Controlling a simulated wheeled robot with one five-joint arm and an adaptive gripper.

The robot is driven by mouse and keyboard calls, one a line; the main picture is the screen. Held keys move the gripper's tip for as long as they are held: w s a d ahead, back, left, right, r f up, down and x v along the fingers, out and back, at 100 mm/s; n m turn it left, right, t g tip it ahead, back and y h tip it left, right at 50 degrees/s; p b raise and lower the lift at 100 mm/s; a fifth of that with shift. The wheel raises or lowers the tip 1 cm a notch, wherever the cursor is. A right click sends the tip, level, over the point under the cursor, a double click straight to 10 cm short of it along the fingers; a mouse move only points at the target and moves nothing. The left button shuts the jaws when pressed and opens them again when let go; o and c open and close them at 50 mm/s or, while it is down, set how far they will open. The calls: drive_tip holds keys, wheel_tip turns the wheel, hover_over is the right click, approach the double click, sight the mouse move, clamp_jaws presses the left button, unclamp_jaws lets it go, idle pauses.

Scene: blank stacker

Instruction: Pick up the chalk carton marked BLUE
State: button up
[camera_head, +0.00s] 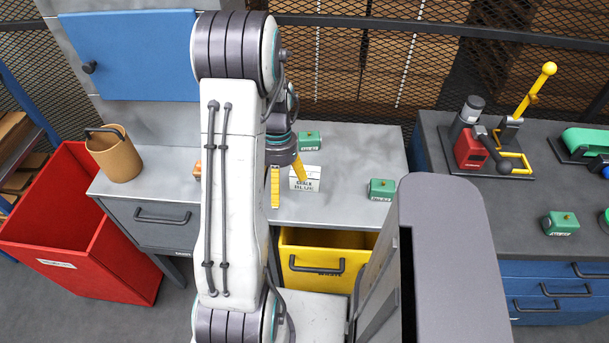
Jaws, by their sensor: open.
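The chalk carton marked BLUE (306,184) is a small white box with dark lettering. It stands upright on the grey workbench (354,151), right of my arm in the head view. My gripper (288,190) has two yellow fingers that hang down, spread apart. The right finger is close to the carton's upper left edge and covers a little of it. I cannot tell whether they touch. The gripper holds nothing that I can see. My arm hides part of the bench to the left.
Green boxes stand behind the carton (309,141) and to its right (382,190). An orange object (197,171) is partly hidden by my arm. A red bin (74,225) and a yellow bin (345,240) are below the bench level.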

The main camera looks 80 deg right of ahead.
sight(305, 181)
drive_tip(key=s+d+f+m, duration=0.1)
drive_tip(key=d+m, duration=0.2)
drive_tip(key=m, duration=0.1)
drive_tip(key=s+d+f+m+h, duration=0.1)
drive_tip(key=s+d+m, duration=0.1)
drive_tip(key=d+m, duration=0.1)
drive_tip(key=s+d+f+m+h, duration=0.1)
drive_tip(key=s+d+m, duration=0.1)
drive_tip(key=m, duration=0.3)
drive_tip(key=shift+s+d+f+m, duration=0.1)
drive_tip(key=shift+d+m, duration=0.05)
drive_tip(key=shift+d, duration=0.3)
drive_tip(key=shift+s+d+f+m, duration=0.1)
drive_tip(key=shift+d+m, duration=0.05)
drive_tip(key=shift+d, duration=0.25)
drive_tip(key=shift+f+p, duration=0.3)
drive_tip(key=shift+f, duration=0.45)
drive_tip(key=shift+w+d+f+p, duration=0.1)
drive_tip(key=shift+f+p, duration=0.15)
drive_tip(key=shift+f, duration=0.4)
drive_tip(key=shift+w+f+p, duration=0.15)
drive_tip(key=shift+f+p, duration=0.05)
drive_tip(key=shift+f, duration=0.45)
drive_tip(key=shift+w+d+f+p, duration=0.1)
drive_tip(key=shift+f+p, duration=0.15)
drive_tip(key=shift+f, duration=1.3)
drive_tip(key=shift+c, duration=0.5)
drive_tip(key=c, duration=1.3)
drive_tip(key=shift+r, duration=0.1)
